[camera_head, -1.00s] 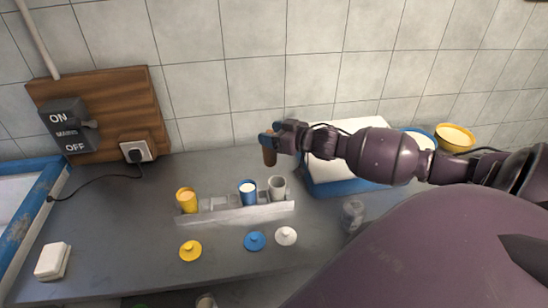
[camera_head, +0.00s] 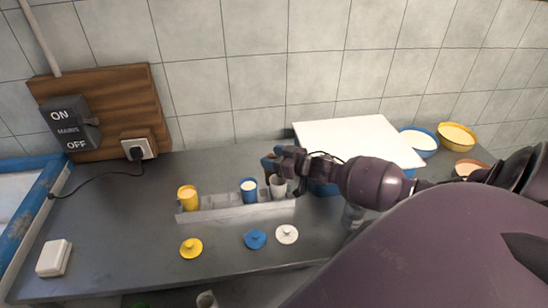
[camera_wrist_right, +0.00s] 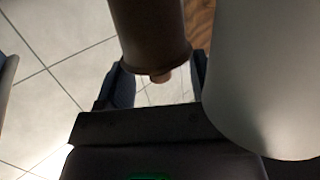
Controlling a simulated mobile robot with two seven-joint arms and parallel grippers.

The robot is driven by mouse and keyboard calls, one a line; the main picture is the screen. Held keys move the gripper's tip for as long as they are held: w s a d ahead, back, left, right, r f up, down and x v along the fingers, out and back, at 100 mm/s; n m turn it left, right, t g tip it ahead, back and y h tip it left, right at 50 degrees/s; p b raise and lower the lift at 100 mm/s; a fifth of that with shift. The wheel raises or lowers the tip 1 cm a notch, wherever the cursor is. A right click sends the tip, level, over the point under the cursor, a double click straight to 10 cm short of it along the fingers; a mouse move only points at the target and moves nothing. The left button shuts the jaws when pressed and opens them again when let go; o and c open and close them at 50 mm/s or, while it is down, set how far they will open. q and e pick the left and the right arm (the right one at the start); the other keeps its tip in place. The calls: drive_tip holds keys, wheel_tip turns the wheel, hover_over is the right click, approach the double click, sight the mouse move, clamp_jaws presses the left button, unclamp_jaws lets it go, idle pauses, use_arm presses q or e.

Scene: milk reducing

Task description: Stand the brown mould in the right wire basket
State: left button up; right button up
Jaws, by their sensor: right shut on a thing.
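The brown mould shows in the right wrist view (camera_wrist_right: 150,30) as a dark brown cylinder with a flared rim and a small pale knob at its near end. My right gripper (camera_head: 271,168) is shut on it, low over the counter behind the grey slotted rack. In the head view the gripper mostly hides the mould. A white mould (camera_head: 278,189) stands in the rack just in front, and a large pale surface fills the right of the wrist view. I cannot make out a wire basket clearly. My left gripper is not in view.
The grey rack (camera_head: 225,213) also holds a yellow mould (camera_head: 188,198) and a blue mould (camera_head: 249,190). Yellow (camera_head: 191,248), blue (camera_head: 255,239) and white (camera_head: 287,234) lids lie in front. A white-topped tray (camera_head: 355,140) and bowls (camera_head: 457,137) stand right. The counter's left middle is clear.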

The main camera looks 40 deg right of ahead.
drive_tip(key=shift+f, duration=0.1)
drive_tip(key=o, duration=1.2)
